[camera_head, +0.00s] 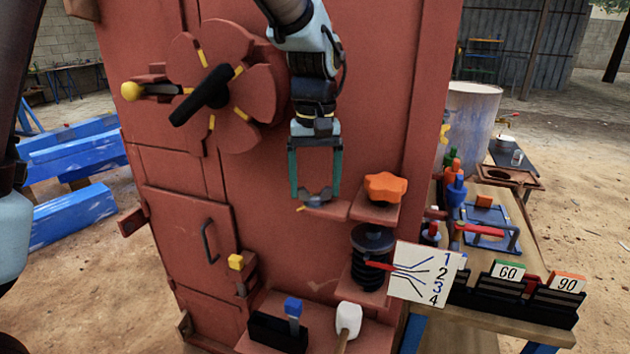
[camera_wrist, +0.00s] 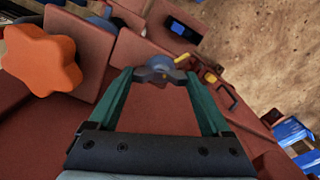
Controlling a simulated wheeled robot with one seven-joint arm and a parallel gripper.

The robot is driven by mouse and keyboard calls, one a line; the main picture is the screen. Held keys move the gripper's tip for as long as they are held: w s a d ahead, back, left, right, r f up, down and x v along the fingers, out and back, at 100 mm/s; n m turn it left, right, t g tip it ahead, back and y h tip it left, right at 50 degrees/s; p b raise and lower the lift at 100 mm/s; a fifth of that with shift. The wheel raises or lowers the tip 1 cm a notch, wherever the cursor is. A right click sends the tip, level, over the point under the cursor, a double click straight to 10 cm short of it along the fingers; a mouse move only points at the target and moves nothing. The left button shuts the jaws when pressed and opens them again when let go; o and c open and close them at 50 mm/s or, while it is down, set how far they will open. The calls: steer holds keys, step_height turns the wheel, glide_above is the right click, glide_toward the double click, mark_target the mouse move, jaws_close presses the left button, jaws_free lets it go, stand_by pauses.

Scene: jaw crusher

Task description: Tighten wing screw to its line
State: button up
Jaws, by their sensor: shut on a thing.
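The grey wing screw (camera_head: 315,195) sits on a small ledge of the red machine, below the big wheel. In the wrist view the wing screw (camera_wrist: 160,72) spans the space between my green fingertips. My gripper (camera_head: 315,199) points down and is shut on its wings; the wrist view shows my gripper (camera_wrist: 159,76) with one finger at each end of the screw. A short yellow line (camera_head: 301,209) is on the ledge beside the screw, and the yellow line (camera_wrist: 181,58) shows just past the right wing in the wrist view. The screw's underside is hidden.
An orange star knob (camera_head: 385,187) stands on a bracket close to the right of my gripper. Below it are a black ribbed spring (camera_head: 371,258) and a numbered white card (camera_head: 426,274). The flower-shaped wheel (camera_head: 222,85) projects at upper left. A cluttered workbench (camera_head: 520,325) stands at right.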

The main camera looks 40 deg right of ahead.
mark_target(316, 188)
steer(key=m+p, duration=0.1)
steer(key=m, duration=0.4)
steer(key=shift+r+m, duration=0.1)
steer(key=shift+m, duration=0.2)
steer(key=m+p, duration=0.1)
steer(key=m, duration=0.3)
steer(key=shift+m, duration=0.3)
steer(key=o, duration=1.2)
steer(key=shift+c, duration=0.2)
step_height(316, 188, up, 11)
steer(key=b, duration=0.2)
steer(key=shift+f, duration=0.2)
